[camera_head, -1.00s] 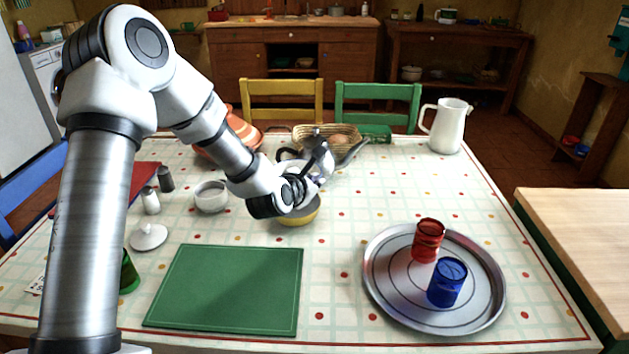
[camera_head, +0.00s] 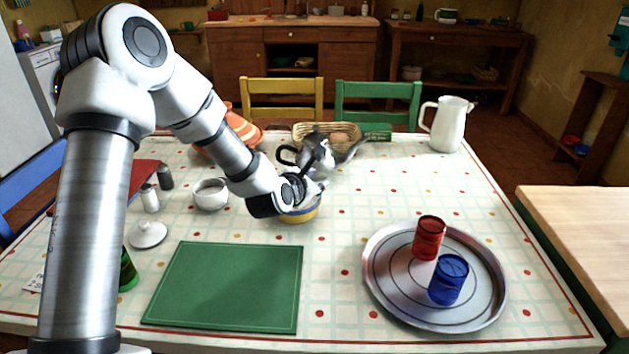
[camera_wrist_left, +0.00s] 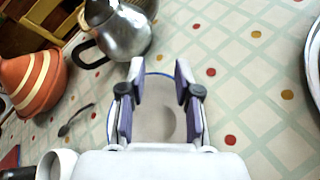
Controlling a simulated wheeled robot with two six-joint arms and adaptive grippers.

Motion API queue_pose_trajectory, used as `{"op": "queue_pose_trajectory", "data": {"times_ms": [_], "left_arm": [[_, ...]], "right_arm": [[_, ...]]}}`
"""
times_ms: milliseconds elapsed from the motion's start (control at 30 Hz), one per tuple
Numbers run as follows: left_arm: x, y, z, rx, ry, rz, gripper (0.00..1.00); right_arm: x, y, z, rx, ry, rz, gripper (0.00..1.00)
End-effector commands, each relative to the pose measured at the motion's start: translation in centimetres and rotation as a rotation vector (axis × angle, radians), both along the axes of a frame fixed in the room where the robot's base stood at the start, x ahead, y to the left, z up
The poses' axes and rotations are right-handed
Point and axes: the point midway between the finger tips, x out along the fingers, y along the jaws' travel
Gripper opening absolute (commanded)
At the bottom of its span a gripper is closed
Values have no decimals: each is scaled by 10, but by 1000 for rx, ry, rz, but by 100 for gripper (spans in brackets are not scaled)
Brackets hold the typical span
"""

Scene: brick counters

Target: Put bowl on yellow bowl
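A yellow bowl (camera_head: 299,217) stands on the checked tablecloth, directly under my left gripper (camera_head: 316,188). A bluish-white band shows just above its yellow side. In the left wrist view a pale bowl with a blue rim (camera_wrist_left: 158,117) lies between and below the purple fingers of my left gripper (camera_wrist_left: 160,72). The fingers are apart, with a wide gap between them. This bowl appears to sit in the yellow bowl, but my gripper partly hides the contact. My right gripper is not in view.
A metal teapot (camera_head: 318,158) stands just behind the gripper, and a white cup (camera_head: 210,194) to its left. A green board (camera_head: 224,287) lies in front. A round tray (camera_head: 381,289) with red and blue cups is at right. The right middle of the table is clear.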

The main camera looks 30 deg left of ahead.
Motion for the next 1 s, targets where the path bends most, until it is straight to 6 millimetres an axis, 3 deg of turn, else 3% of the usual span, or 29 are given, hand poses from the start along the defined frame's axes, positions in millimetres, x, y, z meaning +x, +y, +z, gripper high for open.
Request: {"op": "queue_pose_trajectory", "data": {"times_ms": [233, 500, 700, 1000], "left_arm": [[-5, -1, 13, -3, 0, 0, 33], [-69, -11, 40, -8, -3, 2, 33], [-103, -17, 54, -3, -1, 1, 33], [-109, -18, 56, 0, 1, 0, 33]], "right_arm": [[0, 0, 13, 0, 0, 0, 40], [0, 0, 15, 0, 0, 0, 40], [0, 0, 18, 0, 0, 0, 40], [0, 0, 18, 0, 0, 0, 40]]}}
